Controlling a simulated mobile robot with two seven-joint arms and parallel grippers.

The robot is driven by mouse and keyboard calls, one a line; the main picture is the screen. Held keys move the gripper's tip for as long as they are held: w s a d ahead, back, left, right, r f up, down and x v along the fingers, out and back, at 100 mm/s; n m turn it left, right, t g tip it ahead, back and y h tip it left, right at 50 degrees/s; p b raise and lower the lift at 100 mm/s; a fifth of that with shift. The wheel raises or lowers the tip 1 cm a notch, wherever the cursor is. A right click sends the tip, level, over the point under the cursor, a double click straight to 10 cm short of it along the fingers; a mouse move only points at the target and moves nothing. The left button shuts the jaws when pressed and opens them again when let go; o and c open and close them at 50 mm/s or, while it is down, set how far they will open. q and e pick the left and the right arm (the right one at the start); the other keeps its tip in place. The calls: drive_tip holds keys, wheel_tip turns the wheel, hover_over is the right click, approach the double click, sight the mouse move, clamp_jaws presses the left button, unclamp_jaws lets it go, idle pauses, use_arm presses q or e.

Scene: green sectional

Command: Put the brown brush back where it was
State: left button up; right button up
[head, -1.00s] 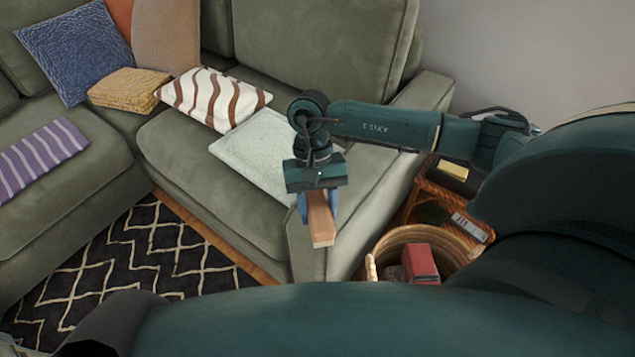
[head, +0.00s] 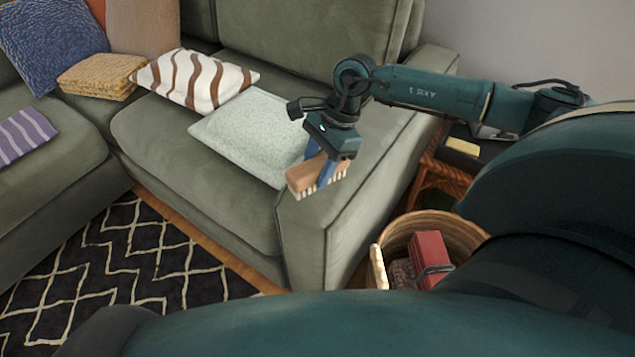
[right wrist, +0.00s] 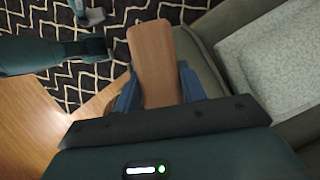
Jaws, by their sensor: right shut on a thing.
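The brown brush (head: 303,178) has a light wooden back and pale bristles along its lower edge. My right gripper (head: 326,172) is shut on it, with blue fingers on both sides. It holds the brush tilted in front of the sofa's right armrest in the head view; whether they touch is unclear. In the right wrist view the brush's wooden back (right wrist: 155,60) stands out between the blue fingers (right wrist: 157,88). The bristles are hidden there. My left gripper (right wrist: 93,16) shows small at the top of the right wrist view, with its jaws unclear.
A woven basket (head: 462,232) with a red box (head: 431,258) in it stands right of the armrest (head: 345,228). A wooden side table (head: 430,172) with a yellow item (head: 462,147) is behind it. Cushions lie on the green sofa. A black patterned rug (head: 120,265) covers the floor.

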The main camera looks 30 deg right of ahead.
wheel_tip(320, 180, down, 5)
drive_tip(key=shift+b, duration=0.35)
